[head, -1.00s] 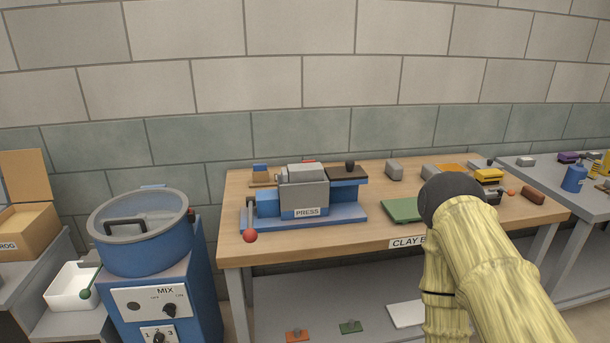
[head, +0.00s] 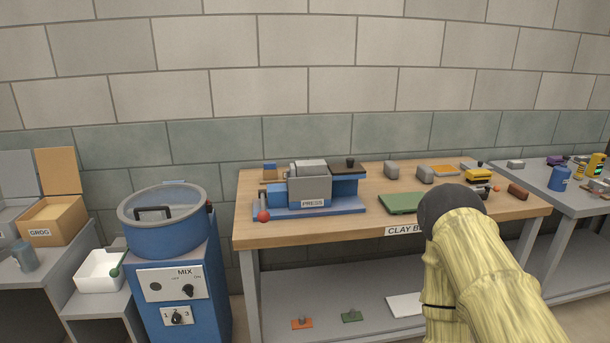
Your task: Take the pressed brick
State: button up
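The blue and grey press (head: 309,190), labelled PRESS, stands at the left of the wooden clay bench (head: 350,228). A lever with a red ball (head: 263,216) sits at its front left. A grey block shape shows on top of the press, but I cannot tell whether it is a brick or part of the machine. Two grey blocks (head: 391,170) (head: 425,174) stand on the bench to the right of the press. No brick can be made out for certain as the pressed one. My arm rises at lower right with its bend before the bench; my gripper is out of view.
A green board (head: 400,203), a yellow-topped tool (head: 478,176) and a dark red block (head: 517,191) lie on the bench. The blue mixer (head: 163,220), a white tray (head: 100,270) and the GROG box (head: 50,221) stand left. A grey table (head: 560,195) adjoins at right.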

aim_at(311, 166)
jog(key=u, duration=1.95)
jog(key=i, duration=1.45)
jog(key=z, duration=1.9)
